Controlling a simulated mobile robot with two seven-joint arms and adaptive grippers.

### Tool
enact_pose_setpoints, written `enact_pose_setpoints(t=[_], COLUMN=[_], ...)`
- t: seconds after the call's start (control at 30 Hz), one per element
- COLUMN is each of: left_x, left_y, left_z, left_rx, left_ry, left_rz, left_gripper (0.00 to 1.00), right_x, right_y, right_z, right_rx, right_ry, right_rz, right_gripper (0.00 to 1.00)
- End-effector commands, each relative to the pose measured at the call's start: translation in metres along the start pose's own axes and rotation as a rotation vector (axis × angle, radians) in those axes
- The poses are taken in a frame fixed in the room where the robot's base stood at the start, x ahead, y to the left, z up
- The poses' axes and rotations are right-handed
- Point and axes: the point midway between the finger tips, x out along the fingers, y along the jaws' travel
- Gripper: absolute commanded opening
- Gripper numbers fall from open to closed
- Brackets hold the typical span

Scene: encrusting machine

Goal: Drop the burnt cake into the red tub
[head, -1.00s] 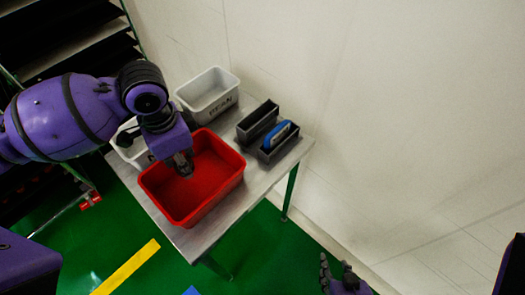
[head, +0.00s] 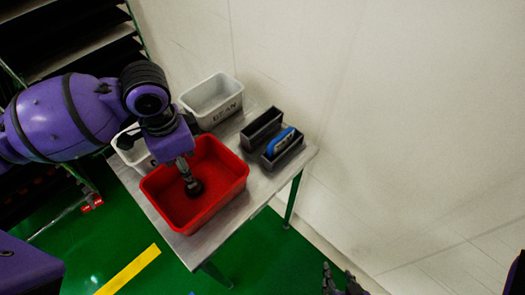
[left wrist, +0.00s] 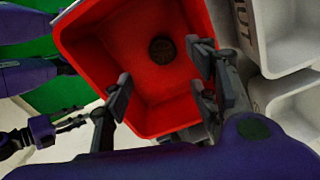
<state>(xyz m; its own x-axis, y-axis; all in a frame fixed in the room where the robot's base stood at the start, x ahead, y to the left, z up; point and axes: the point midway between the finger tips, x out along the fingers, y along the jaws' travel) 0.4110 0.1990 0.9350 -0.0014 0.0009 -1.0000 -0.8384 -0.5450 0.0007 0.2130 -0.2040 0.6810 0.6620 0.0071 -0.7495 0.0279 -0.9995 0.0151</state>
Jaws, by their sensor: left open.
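The red tub (head: 232,190) stands on the table; it also shows in the left wrist view (left wrist: 92,62). The burnt cake, a dark round disc (left wrist: 162,50), lies on the tub's floor, apart from my fingers. In the head view the cake (head: 195,188) shows just below my left fingertips. My left gripper (left wrist: 163,92) is open and empty over the tub, with its fingers wide apart; it reaches down from the left in the head view (head: 186,172). My right gripper (head: 338,277) is at the bottom edge, away from the table, its fingers apart and partly cut off.
A white lettered tub (head: 213,100) stands behind the red tub. Another white tub (head: 132,150) is partly hidden by my left arm. Two dark grey holders (head: 262,128) stand at the right, one with a blue item (head: 281,141). A rack (head: 80,60) is at far left.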

Motion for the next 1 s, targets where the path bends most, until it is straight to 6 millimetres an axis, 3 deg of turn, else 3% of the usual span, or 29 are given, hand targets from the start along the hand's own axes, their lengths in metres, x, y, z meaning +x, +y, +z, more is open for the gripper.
enact_pose_setpoints(t=[0.3,0.5,1.0], left_x=[-0.068,-0.098,-0.107], left_y=[-0.001,-0.001,0.0], left_z=[-0.001,-0.001,0.0], left_rx=[0.001,0.001,0.0], left_ry=[0.004,0.003,0.001], left_rz=[-0.006,-0.004,-0.002], left_gripper=[0.54,0.54,0.54], right_x=[0.0,0.0,0.0], right_y=[0.0,0.0,0.0], right_z=[-0.002,-0.002,-0.002], right_rx=[0.003,0.003,0.003], right_ry=[0.003,0.004,0.004], right_rz=[0.001,0.002,0.002], right_gripper=[0.4,0.4,0.4])
